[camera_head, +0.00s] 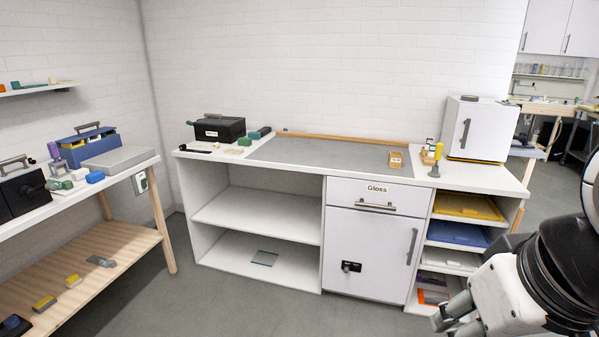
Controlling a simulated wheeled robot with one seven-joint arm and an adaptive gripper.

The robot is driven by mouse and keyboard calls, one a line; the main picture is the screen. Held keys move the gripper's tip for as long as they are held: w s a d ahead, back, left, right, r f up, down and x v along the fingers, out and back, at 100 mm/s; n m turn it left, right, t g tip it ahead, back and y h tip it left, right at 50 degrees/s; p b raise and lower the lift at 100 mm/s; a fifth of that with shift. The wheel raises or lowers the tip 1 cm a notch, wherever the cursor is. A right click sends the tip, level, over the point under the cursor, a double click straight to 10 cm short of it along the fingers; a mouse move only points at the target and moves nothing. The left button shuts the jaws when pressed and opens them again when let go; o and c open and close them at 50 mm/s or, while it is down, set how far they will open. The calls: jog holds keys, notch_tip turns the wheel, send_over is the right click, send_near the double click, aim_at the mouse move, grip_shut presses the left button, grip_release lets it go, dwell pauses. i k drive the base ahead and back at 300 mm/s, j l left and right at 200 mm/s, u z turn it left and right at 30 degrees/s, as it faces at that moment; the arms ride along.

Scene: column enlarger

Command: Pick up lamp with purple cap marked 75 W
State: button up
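A small upright item with a purple top (53,150) stands on the left bench, in front of a blue case. It may be the lamp with the purple cap; no 75 W marking can be read at this size. My gripper (452,315) is at the lower right, in front of the cabinet's open shelves and far from the left bench. Its fingers point left, and I cannot make out whether they are apart or closed. I see nothing held in it.
The left bench (140,156) also holds a blue case (88,147), a grey flat box (118,159), a black box (24,188) and small blocks. A white cabinet (375,250) labelled Gloss stands ahead, with a yellow-topped item (436,160) on its counter. Grey floor between them is clear.

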aim_at(429, 140)
jog(key=i+l, duration=0.45)
jog(key=l, duration=0.2)
jog(key=i+l+z, duration=0.1)
jog(key=i+l, duration=0.35)
jog(key=l, duration=0.15)
jog(key=i+j+z, duration=0.15)
jog(key=i, duration=0.35)
jog(key=i+j+z, duration=0.2)
jog(key=i, duration=0.3)
jog(key=i+j+z, duration=0.15)
jog(key=i, duration=0.35)
